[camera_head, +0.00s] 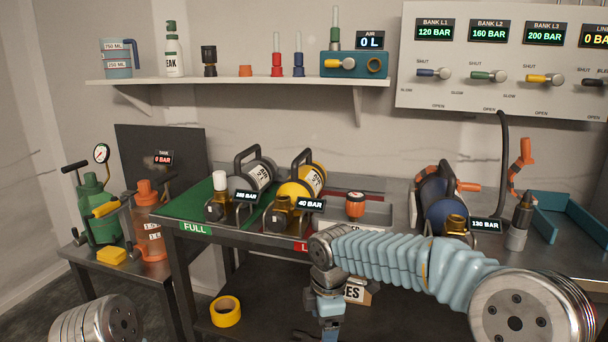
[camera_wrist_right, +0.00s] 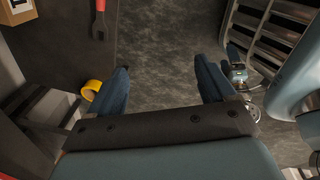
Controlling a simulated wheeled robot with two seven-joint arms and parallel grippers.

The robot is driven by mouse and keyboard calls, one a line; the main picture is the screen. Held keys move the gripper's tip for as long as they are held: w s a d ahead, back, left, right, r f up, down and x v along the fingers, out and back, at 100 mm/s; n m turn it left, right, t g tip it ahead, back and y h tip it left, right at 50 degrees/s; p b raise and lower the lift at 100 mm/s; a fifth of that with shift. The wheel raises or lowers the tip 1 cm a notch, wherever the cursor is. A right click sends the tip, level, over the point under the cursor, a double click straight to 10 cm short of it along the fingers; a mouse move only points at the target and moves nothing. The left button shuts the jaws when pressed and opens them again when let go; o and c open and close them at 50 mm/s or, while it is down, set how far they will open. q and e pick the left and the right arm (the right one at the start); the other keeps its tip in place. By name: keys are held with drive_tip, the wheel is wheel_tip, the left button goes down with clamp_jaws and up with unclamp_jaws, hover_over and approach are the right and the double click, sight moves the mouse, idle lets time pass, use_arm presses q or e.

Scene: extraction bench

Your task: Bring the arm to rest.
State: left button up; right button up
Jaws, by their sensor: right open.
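My right arm (camera_head: 420,262) reaches in from the right in front of the bench and bends downward at its left end. My right gripper (camera_wrist_right: 162,82) shows in the right wrist view with its two blue fingers wide apart. Nothing is between them, only dark floor below. In the head view the lower end of this arm hangs in front of the bench's lower shelf and runs out at the bottom edge. Of my left arm only a round joint (camera_head: 100,322) shows at the bottom left. My left gripper is outside both views.
The bench carries a green tray (camera_head: 190,212), a silver cylinder (camera_head: 255,175), a yellow cylinder (camera_head: 304,181) and a blue cylinder (camera_head: 440,198). A yellow tape roll (camera_head: 226,311) lies low down; it also shows in the wrist view (camera_wrist_right: 91,90). A side table at left holds pumps (camera_head: 98,212).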

drive_tip(key=s+d+f+m+g+y, duration=0.15)
drive_tip(key=s+f+m, duration=0.3)
drive_tip(key=f, duration=0.65)
drive_tip(key=s+f+m+y, duration=0.2)
drive_tip(key=s+f+m, duration=0.25)
drive_tip(key=f, duration=0.75)
drive_tip(key=s+d+f+m, duration=0.2)
drive_tip(key=s+f+m, duration=0.2)
drive_tip(key=s+m, duration=0.2)
drive_tip(key=s+d+f+m+t, duration=0.1)
drive_tip(key=s+d+f+m, duration=0.2)
drive_tip(key=s+f+m, duration=0.2)
drive_tip(key=shift+s+f+m, duration=0.3)
drive_tip(key=shift+s+m, duration=0.5)
drive_tip(key=shift+s, duration=0.45)
